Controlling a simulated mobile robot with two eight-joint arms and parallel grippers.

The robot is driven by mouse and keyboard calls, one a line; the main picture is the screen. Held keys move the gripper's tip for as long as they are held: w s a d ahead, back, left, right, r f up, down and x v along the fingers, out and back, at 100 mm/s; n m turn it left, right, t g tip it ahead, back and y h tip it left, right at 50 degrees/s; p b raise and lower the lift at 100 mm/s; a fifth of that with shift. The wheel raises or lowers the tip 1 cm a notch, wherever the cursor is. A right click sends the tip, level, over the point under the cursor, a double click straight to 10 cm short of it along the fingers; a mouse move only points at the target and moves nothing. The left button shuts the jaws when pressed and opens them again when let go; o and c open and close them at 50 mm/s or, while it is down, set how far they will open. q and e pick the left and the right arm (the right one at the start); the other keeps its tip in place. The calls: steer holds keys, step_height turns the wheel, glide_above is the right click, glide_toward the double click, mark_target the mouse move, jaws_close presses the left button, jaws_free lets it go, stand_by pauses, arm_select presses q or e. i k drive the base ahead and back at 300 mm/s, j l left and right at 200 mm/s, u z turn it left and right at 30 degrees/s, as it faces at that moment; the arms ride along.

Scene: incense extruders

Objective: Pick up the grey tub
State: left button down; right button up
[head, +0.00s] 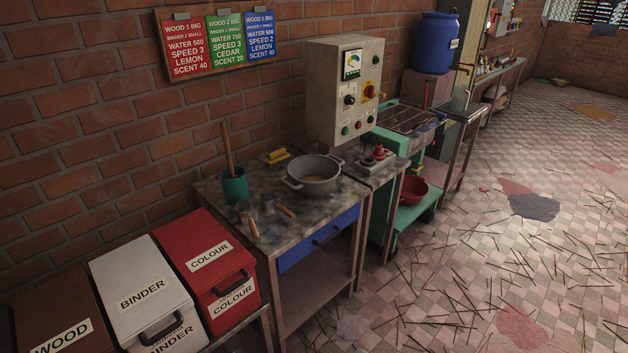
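A round grey tub (314,187) with two side handles stands upright on the stained worktop (300,228) of a metal table. A little brownish material shows in its bottom. Neither of my grippers is in view, and nothing touches the tub.
A green cup (235,187) with a stick, small tools and a yellow item (277,156) share the worktop. Labelled bins, including a red one (208,263) and a white one (140,290), stand at left. A control box (343,90) rises behind. Sticks litter the floor (470,260).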

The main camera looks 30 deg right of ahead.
mark_target(313, 175)
steer(key=i+l, duration=0.4)
steer(key=l, duration=0.25)
steer(key=i+l+z, duration=0.1)
steer(key=i+l, duration=0.3)
steer(key=l, duration=0.2)
steer(key=i+l, duration=0.4)
steer(key=l, duration=0.2)
steer(key=i+l+z, duration=0.1)
steer(key=i+l, duration=0.3)
steer(key=l, duration=0.2)
